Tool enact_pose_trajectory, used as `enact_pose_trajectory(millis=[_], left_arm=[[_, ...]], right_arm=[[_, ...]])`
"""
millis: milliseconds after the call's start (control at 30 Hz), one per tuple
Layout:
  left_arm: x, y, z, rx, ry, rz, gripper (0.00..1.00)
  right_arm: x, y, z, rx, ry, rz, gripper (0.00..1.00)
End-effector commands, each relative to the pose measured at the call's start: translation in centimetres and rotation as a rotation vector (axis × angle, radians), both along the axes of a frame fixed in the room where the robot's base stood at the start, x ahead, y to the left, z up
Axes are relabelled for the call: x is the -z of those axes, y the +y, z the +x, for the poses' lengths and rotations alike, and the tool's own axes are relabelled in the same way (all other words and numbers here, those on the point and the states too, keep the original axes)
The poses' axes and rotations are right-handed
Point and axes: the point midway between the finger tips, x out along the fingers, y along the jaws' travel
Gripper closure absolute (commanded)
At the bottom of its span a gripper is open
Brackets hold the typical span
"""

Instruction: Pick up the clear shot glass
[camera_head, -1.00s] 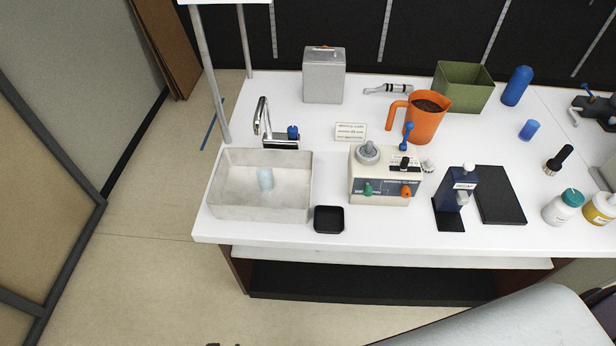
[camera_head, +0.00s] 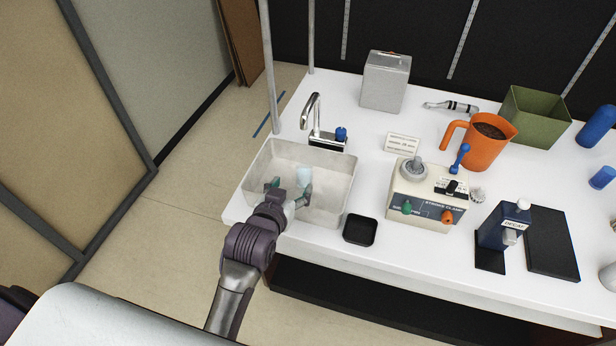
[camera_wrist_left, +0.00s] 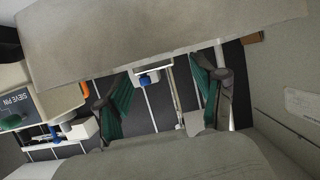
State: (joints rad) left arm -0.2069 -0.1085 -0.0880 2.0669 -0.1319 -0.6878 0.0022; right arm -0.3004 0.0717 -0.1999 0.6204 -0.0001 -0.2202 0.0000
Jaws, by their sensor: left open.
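The clear shot glass (camera_head: 304,175) is a small pale-blue translucent cup inside the grey basin (camera_head: 345,176). My left gripper (camera_head: 289,189) reaches into the basin from the front in the head view. Its fingers are spread apart and empty, just in front of the glass. In the left wrist view the gripper's green-padded fingers (camera_wrist_left: 160,98) are wide apart. I cannot clearly make out the glass in that view. My right gripper is not in view.
A tap (camera_head: 312,115) with a blue knob (camera_head: 341,133) stands behind the basin. A small black tray (camera_head: 360,230) and a beige machine (camera_head: 425,200) are to its right. A metal post (camera_head: 267,70) rises behind the basin's left side. The basin walls surround the glass.

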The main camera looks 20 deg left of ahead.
Motion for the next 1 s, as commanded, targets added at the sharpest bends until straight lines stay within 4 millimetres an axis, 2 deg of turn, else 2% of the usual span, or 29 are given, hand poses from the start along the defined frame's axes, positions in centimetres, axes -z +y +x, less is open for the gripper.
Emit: enact_pose_trajectory(millis=[33, 133, 367, 700, 1000], left_arm=[[0.3, 0.0, 1.1, 0.0, -0.001, 0.0, 0.31], [1.0, -0.1, 2.5, 0.0, 0.0, 0.0, 0.31], [1.6, -0.1, 4.0, 0.0, 0.0, -0.001, 0.31], [3.2, -0.3, 8.1, 0.001, 0.001, 0.0, 0.31], [3.5, -0.3, 8.5, 0.001, 0.0, -0.001, 0.31]], right_arm=[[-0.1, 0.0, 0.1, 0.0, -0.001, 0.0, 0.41], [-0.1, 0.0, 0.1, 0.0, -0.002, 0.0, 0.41], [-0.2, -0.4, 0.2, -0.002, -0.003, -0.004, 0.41], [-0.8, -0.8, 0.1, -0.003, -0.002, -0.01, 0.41], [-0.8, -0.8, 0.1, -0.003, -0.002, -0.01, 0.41]])
